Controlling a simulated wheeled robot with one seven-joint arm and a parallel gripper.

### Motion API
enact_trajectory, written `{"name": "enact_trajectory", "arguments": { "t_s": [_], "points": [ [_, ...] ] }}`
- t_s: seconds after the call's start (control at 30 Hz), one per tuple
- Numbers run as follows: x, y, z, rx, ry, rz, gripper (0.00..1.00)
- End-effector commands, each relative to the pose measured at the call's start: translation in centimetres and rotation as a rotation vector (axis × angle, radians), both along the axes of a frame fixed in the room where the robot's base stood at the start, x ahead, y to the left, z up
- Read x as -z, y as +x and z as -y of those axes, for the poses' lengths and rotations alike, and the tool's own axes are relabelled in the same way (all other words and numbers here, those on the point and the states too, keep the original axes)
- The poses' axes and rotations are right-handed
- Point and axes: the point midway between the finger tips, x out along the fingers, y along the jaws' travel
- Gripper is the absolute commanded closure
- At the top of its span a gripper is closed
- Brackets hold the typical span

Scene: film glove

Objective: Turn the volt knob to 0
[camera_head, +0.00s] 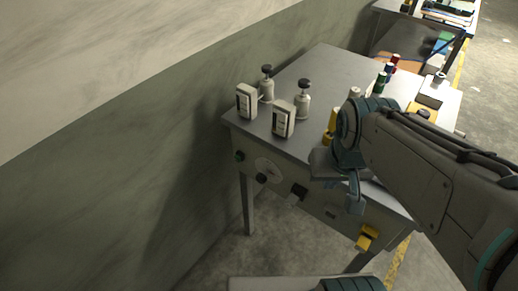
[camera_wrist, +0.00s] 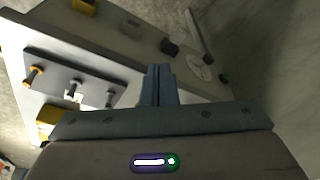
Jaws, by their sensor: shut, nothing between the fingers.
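The table's front panel carries a round pale dial (camera_head: 268,168) with a small dark knob (camera_head: 262,179) at its lower left edge, which looks like the volt knob. Its pointer and markings are too small to read. In the wrist view, the dial (camera_wrist: 200,68) is right of and beyond the fingers. My gripper (camera_head: 355,198) is shut and empty, in front of the panel and well to the right of the dial in the head view. The shut fingers also show in the wrist view (camera_wrist: 158,76), apart from the knob.
A green button (camera_head: 239,156) sits left of the dial. A dark block (camera_head: 298,192) juts from the panel between dial and gripper; a yellow part (camera_head: 367,237) is at lower right. Bottles and white boxes (camera_head: 284,119) stand on the table (camera_head: 320,70). A wall rises at left.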

Motion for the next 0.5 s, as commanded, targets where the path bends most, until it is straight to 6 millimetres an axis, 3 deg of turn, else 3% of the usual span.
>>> {"name": "enact_trajectory", "arguments": {
  "t_s": [0.03,0.2,0.5],
  "points": [
    [0.0,0.0,0.0,0.0,0.0,0.0,0.89],
    [1.4,0.3,-0.3,-0.063,-0.024,-0.044,0.45],
    [8.7,1.7,-2.2,-0.433,-0.222,-0.284,0.45]
  ]
}}
